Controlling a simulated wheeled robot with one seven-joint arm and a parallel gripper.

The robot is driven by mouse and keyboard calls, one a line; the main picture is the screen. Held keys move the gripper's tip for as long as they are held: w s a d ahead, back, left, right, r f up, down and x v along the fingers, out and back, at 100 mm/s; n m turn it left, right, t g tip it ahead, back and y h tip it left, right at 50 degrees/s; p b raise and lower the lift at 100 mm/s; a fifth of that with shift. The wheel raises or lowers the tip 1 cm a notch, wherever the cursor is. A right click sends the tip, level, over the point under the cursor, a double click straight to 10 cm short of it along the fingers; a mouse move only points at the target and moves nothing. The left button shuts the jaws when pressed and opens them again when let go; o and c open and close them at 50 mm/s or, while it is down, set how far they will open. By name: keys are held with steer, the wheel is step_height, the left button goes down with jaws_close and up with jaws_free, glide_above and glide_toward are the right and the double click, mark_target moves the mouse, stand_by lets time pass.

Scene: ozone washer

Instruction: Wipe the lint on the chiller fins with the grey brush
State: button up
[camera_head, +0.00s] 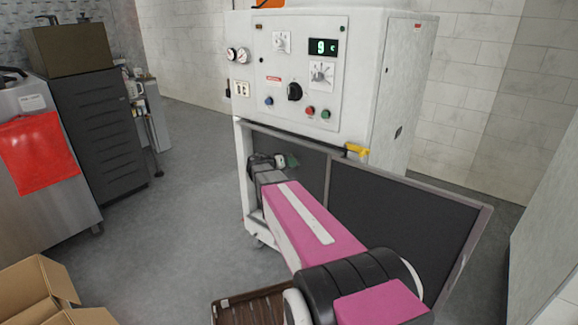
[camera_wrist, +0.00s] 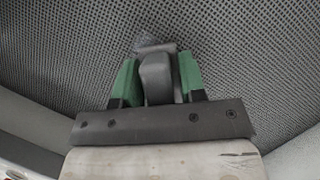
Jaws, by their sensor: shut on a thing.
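The chiller is a tall white cabinet (camera_head: 375,70) with a control panel in the head view. Its dark grey fins (camera_head: 312,160) show at the lower front; in the wrist view the fins (camera_wrist: 60,60) fill the background as a fine mesh. My gripper (camera_head: 286,161) is at the left part of the fins. In the wrist view its green fingers (camera_wrist: 156,82) are closed on the grey brush (camera_wrist: 156,72). A darker grey fuzzy patch lies at the brush's far end; I cannot tell whether it is bristles or lint. Whether the brush touches the fins is unclear.
A dark framed panel (camera_head: 400,215) stands swung out at the right, close beside my arm. A yellow piece (camera_head: 354,150) sits above it. A dark drawer cabinet (camera_head: 95,125), a red cloth (camera_head: 38,153) and a cardboard box (camera_head: 30,290) are at the left. The floor between is clear.

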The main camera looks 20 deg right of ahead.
steer(key=shift+s+a, duration=0.55)
steer(key=shift+a, duration=0.25)
steer(key=shift+s+a, duration=0.55)
steer(key=shift+a, duration=0.3)
steer(key=shift+s+a, duration=0.55)
steer(key=shift+a, duration=0.25)
steer(key=shift+s+a, duration=0.4)
steer(key=shift+a, duration=0.25)
steer(key=shift+s+a, duration=0.4)
steer(key=shift+a, duration=0.2)
steer(key=shift+d, duration=0.1)
steer(key=w+d, duration=0.3)
steer(key=d, duration=0.2)
steer(key=shift+w, duration=0.3)
steer(key=shift+w+d, duration=0.35)
steer(key=shift+d, duration=0.2)
steer(key=shift+w+d, duration=0.3)
steer(key=shift+d, duration=0.25)
